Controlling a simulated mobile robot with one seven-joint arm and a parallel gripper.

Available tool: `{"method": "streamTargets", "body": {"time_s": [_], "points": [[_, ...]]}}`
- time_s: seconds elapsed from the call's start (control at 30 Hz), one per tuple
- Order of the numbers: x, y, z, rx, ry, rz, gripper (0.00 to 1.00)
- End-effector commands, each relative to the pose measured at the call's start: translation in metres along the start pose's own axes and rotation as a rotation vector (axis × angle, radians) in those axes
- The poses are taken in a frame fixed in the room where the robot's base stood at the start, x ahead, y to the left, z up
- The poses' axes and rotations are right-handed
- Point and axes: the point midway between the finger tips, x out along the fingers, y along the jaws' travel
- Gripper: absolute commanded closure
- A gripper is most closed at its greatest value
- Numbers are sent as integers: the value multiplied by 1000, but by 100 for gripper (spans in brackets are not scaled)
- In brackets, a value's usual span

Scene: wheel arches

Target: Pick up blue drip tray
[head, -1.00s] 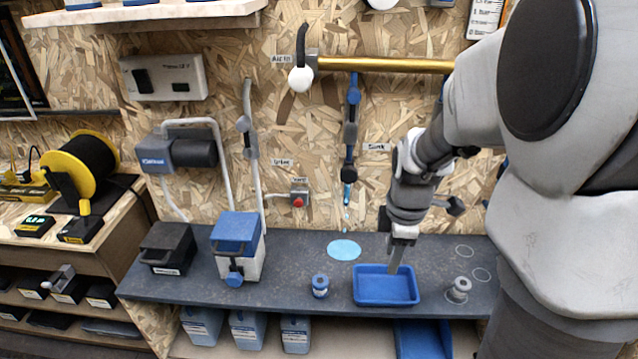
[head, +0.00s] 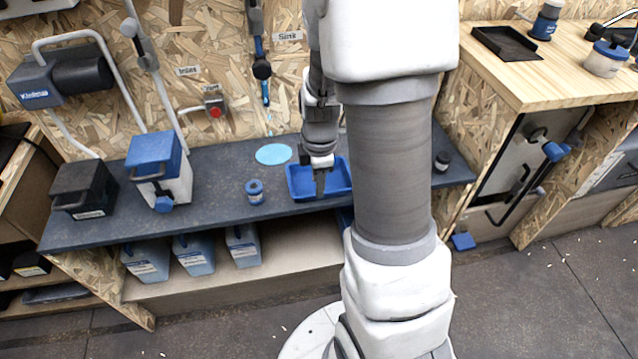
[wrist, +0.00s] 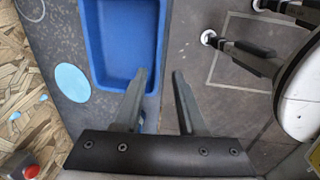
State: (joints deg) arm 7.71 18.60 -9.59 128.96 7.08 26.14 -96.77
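The blue drip tray (head: 300,180) lies on the dark bench top, partly hidden behind my gripper and arm in the head view. In the wrist view the tray (wrist: 122,45) is at the upper left and looks empty. My gripper (head: 320,190) points down at the tray. In the wrist view my gripper (wrist: 159,73) is open, with nothing held. One finger overlaps the tray and the other is outside its side wall, with the wall's edge between them in the picture. I cannot tell how far the fingertips are above the rim.
A light blue puddle (head: 273,154) is left of the tray. A small blue-topped jar (head: 254,190) stands nearer the front. A blue-lidded white container (head: 160,170) and black box (head: 84,188) stand farther left. A dark small item (head: 442,161) is at the right.

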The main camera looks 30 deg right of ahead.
Motion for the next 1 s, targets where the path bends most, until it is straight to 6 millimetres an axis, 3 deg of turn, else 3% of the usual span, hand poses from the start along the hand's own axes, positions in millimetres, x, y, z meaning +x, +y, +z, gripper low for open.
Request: {"method": "streamTargets", "body": {"time_s": [0.33,0.6,0.83,1.0], "points": [[47,5,3,0,0,-2,60],[50,6,3,0,0,1,60],[50,6,3,0,0,0,100],[50,6,3,0,0,0,100]]}}
